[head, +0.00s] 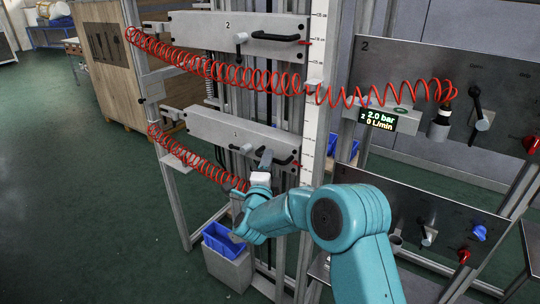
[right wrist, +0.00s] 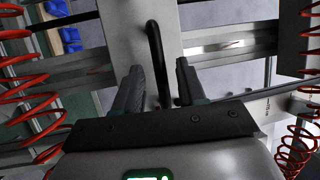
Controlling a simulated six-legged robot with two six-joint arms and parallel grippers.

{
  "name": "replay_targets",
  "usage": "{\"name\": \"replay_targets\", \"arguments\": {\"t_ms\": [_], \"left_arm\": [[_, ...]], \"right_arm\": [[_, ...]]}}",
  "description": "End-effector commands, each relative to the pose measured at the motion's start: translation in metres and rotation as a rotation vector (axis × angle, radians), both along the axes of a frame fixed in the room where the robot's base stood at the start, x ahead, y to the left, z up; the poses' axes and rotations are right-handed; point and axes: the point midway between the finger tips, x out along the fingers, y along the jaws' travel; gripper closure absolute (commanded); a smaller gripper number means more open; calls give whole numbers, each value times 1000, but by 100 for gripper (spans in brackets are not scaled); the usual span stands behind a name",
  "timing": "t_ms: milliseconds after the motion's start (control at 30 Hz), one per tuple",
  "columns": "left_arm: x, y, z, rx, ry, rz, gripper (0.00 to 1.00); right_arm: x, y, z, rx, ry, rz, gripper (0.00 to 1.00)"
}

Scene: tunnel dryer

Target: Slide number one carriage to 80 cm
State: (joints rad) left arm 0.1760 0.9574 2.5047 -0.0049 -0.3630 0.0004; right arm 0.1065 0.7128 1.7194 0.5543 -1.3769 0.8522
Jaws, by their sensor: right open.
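The number one carriage (head: 215,128) is the lower grey plate on the vertical frame, marked 1. Its black handle (head: 284,161) is at its right end, partly hidden by my right gripper. A red pointer (head: 297,165) sits beside the scale rail (head: 316,100), whose figures are too small to read. My right gripper (head: 265,160) is at the carriage's lower right. In the right wrist view, my right gripper (right wrist: 158,75) is open, and the black handle (right wrist: 153,45) shows between its fingers, apart from both. My left gripper is not in view.
The number two carriage (head: 215,32) is above on the same frame. A blue bin (head: 222,240) stands below. Right of the rail are panels with valves and a display (head: 378,119) reading 2.0 bar.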

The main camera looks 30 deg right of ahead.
Motion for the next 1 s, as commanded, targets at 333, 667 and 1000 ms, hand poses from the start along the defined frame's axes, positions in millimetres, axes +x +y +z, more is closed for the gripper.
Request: {"name": "replay_targets", "arguments": {"t_ms": [333, 667, 1000], "left_arm": [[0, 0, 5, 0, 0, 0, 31], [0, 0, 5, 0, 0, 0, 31], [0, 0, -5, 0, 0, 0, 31]], "right_arm": [[17, -16, 4, 0, 2, 3, 60], [17, -16, 4, 0, 2, 2, 100], [16, -16, -5, 1, 2, 2, 100]]}}
